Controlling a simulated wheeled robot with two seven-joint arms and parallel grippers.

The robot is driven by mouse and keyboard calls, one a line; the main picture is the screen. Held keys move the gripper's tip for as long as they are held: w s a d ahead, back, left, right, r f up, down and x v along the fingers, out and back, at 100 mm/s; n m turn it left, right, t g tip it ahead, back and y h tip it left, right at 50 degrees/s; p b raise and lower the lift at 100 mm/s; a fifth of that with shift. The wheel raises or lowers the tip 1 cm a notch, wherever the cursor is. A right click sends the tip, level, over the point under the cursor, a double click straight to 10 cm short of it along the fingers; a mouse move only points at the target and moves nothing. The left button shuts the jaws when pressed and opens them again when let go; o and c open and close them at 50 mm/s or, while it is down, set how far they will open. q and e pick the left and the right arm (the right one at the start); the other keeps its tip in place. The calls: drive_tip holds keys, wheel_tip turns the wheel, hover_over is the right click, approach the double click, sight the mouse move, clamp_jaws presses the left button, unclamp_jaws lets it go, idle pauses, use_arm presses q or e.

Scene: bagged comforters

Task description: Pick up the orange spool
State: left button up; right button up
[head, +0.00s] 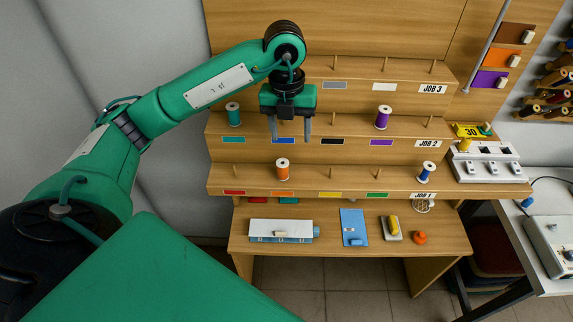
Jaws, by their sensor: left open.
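An orange spool (282,170) with white ends stands upright on the lowest step of the wooden rack, labelled JOB 1, above an orange label (281,194). My left gripper (290,138) hangs in front of the middle step, its two fingers pointing down and apart with nothing between them. In the picture it is just above the orange spool and does not appear to touch it. My right gripper is not in the head view.
A teal spool (233,114) and a purple spool (383,117) stand on the middle step. A blue spool (427,170) is at the right of the lowest step. Thin pegs rise from the steps. A white box (281,229) and small items lie on the lower table.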

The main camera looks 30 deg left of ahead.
sight(282, 166)
use_arm(q)
drive_tip(key=shift+n+y, duration=0.3)
drive_tip(key=shift+y, duration=0.1)
drive_tip(key=f, duration=0.2)
drive_tip(key=a+f+p, duration=0.1)
drive_tip(key=f, duration=0.2)
drive_tip(key=a+f, duration=0.1)
drive_tip(key=f, duration=0.1)
drive_tip(key=shift+f+p, duration=0.3)
drive_tip(key=shift+p, duration=0.05)
drive_tip(key=shift+d+f+p, duration=0.1)
drive_tip(key=shift+f+p, duration=0.25)
drive_tip(key=shift+f, duration=0.05)
drive_tip(key=f+p, duration=0.2)
drive_tip(key=f, duration=0.2)
drive_tip(key=shift+s, duration=0.2)
drive_tip(key=shift+w+f, duration=0.1)
drive_tip(key=shift+f, duration=0.25)
drive_tip(key=c, duration=1.1)
drive_tip(key=shift+o, duration=0.2)
drive_tip(key=shift+r, duration=0.1)
